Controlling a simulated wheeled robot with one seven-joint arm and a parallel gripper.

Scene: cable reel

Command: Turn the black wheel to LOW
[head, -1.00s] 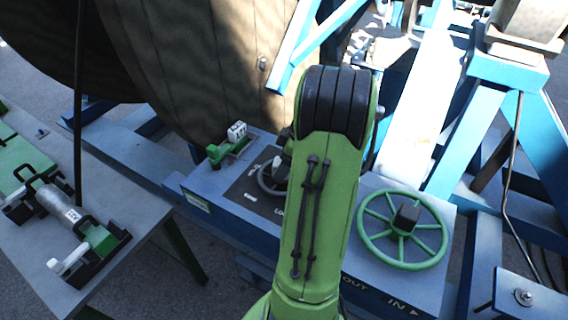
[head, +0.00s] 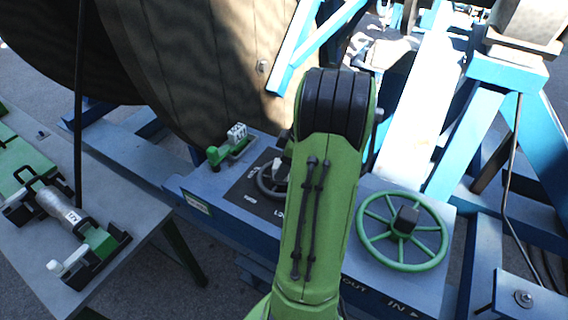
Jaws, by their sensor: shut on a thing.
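The black wheel (head: 265,183) lies on a dark panel (head: 246,197) with white lettering, on the grey-blue console left of my arm. Only its left part shows; my green arm covers the rest. A small pale piece shows at its upper edge. The lettering is too small and too covered to read for sure, so I cannot tell the wheel's setting. My gripper is hidden behind my own arm, and its fingers and their contact do not show.
A green spoked handwheel (head: 402,231) stands right of my arm, near the IN and OUT lettering. A small green lever with a white block (head: 237,133) is left of the panel. A large cable reel (head: 190,70) rises behind. A side table (head: 75,215) holds green clamped parts.

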